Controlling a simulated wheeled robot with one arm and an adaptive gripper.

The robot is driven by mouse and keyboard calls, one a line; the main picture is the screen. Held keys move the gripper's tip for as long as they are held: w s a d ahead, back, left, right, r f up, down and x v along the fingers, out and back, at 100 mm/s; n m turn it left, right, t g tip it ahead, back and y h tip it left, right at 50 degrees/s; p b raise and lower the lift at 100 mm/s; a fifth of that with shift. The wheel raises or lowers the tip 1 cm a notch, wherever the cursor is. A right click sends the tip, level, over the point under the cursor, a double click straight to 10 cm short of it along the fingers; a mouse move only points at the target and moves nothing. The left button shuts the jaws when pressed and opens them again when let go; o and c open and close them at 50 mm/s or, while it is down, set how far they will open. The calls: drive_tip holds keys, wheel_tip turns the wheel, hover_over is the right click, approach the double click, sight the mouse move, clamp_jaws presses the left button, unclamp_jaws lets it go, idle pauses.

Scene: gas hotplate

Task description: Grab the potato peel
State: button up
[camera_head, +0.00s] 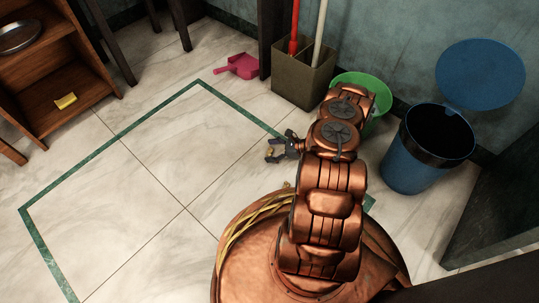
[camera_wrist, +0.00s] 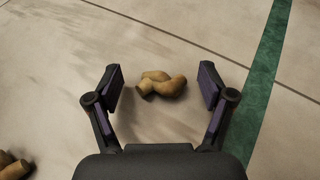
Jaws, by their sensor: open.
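The potato peel (camera_wrist: 162,85) shows in the wrist view as a small curled brown-tan piece lying on the pale tile floor. The peel appears apart from both fingers. In the head view my gripper (camera_head: 277,150) is low over the floor, left of my arm, and I cannot make out the peel there. A second brown piece (camera_wrist: 12,167), partly cut off, lies at the lower left of the wrist view.
A green bucket (camera_head: 379,98) stands behind my arm. A blue bin (camera_head: 415,166) with a raised lid (camera_head: 481,74) stands to the right. A grey box (camera_head: 299,87) holds two handles. A pink dustpan (camera_head: 240,66) lies behind. A wooden shelf (camera_head: 60,62) is left. The floor left is clear.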

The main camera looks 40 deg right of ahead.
drive_tip(key=shift+w+a+f, duration=0.15)
drive_tip(key=shift+w+a, duration=0.15)
drive_tip(key=shift+w, duration=0.1)
drive_tip(key=shift+c, duration=0.4)
drive_tip(key=c, duration=0.9)
drive_tip(key=shift+o, duration=0.2)
